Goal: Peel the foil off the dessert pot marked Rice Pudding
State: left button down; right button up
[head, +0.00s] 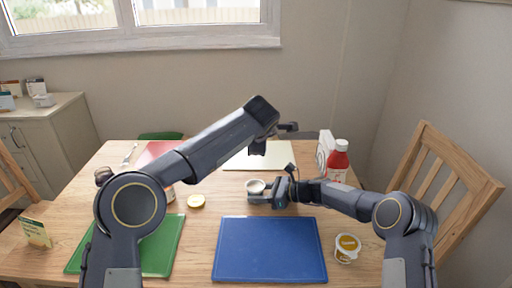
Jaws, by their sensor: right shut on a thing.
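A small white pot (255,185) with a pale top stands near the middle of the wooden table. My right gripper (259,196) is at its near right side, shut on it; the fingers hide its lower part. No pot's lettering is legible. My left gripper (272,142) is above the back of the table, over the cream mat; its jaws are too unclear to judge.
A blue mat (270,250) lies at the front, a green mat (165,245) at the left, a red mat (160,152) and a cream mat (240,161) behind. Wooden chairs flank the table (200,225).

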jog(key=o, duration=1)
jog(key=shift+d, duration=0.1)
jog(key=v, duration=1.2)
